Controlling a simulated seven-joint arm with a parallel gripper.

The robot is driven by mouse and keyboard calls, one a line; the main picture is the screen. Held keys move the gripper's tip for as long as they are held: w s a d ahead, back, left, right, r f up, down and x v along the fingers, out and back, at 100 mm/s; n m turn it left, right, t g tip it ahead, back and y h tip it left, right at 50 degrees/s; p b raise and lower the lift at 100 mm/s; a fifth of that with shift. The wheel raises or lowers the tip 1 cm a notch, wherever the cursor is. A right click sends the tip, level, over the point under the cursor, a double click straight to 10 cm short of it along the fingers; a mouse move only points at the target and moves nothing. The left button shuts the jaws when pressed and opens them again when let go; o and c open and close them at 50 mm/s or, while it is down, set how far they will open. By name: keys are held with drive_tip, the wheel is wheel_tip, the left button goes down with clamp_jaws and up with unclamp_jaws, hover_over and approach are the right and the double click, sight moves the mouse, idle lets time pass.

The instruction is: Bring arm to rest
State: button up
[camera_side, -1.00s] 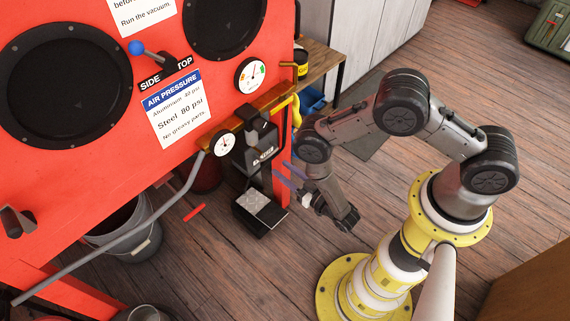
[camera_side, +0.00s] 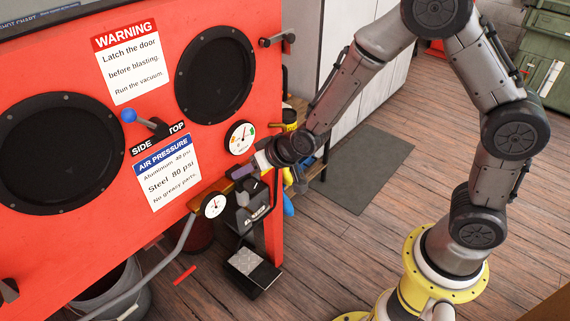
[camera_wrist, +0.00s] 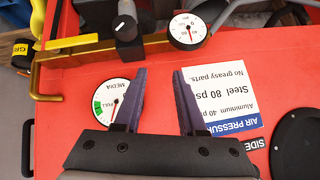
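My gripper (camera_side: 243,170) is at the front of the red blasting cabinet (camera_side: 212,150), just below the media gauge (camera_side: 240,137) and above the brass pipe. In the wrist view, my gripper (camera_wrist: 159,72) has two dark purple fingers standing apart with nothing between them. The red panel shows between the fingers. The media gauge (camera_wrist: 112,100) is partly hidden by the left finger, and the air pressure sign (camera_wrist: 215,92) is partly covered by the right one. I cannot tell how far the fingertips are from the panel.
The brass pipe (camera_wrist: 75,42) crosses in front with a pressure gauge (camera_wrist: 187,30) and a black regulator (camera_wrist: 125,25). A foot pedal (camera_side: 252,270) stands on the floor below. A grey mat (camera_side: 362,168) lies on open floor behind my arm.

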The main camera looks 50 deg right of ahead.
drive_tip(key=s+d+r, duration=0.3)
drive_tip(key=s+r, duration=0.2)
drive_tip(key=r, duration=0.3)
drive_tip(key=s+d+r+g, duration=0.1)
drive_tip(key=s+d+r, duration=0.1)
drive_tip(key=s, duration=0.6)
drive_tip(key=s+d+r+n+g+h, duration=0.1)
drive_tip(key=s+d+r, duration=0.2)
drive_tip(key=s, duration=0.5)
drive_tip(key=s+d+r+g, duration=0.1)
drive_tip(key=s+r, duration=0.3)
drive_tip(key=s, duration=0.4)
drive_tip(key=shift+d+n+h, duration=0.3)
drive_tip(key=shift+d, duration=0.6)
drive_tip(key=shift+o, duration=0.2)
drive_tip(key=shift+r, duration=0.1)
